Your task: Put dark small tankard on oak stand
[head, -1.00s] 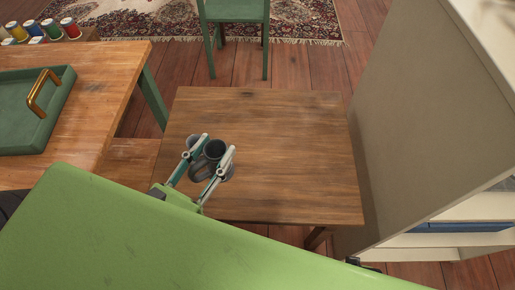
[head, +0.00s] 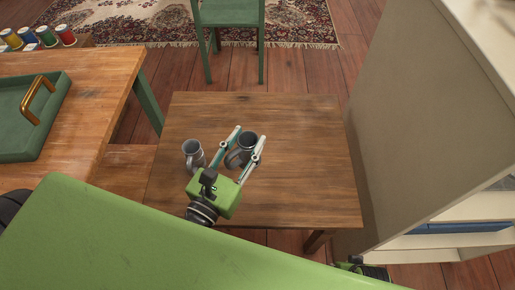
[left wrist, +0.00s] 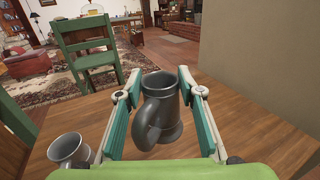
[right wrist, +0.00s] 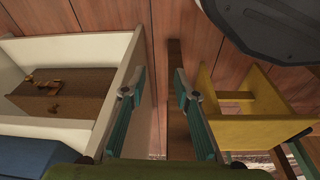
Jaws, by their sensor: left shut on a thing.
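My left gripper (head: 242,142) is shut on the dark tankard (head: 248,141), with one finger along each side. In the left wrist view the dark tankard (left wrist: 162,108) is upright between the fingers, its handle towards the camera. It is over the brown wooden stand (head: 300,150); I cannot tell whether its base touches the top. A second, lighter grey tankard (head: 193,154) stands upright on the stand to the left, and shows at lower left in the left wrist view (left wrist: 70,149). My right gripper (right wrist: 155,88) is open and empty, away from the tankards.
The right half of the stand top is clear. A pale cabinet (head: 420,120) rises close to its right. A wooden table (head: 100,85) with a green tray (head: 50,115) is at the left. A green chair (head: 230,14) stands beyond. A yellow shelf (right wrist: 255,128) shows in the right wrist view.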

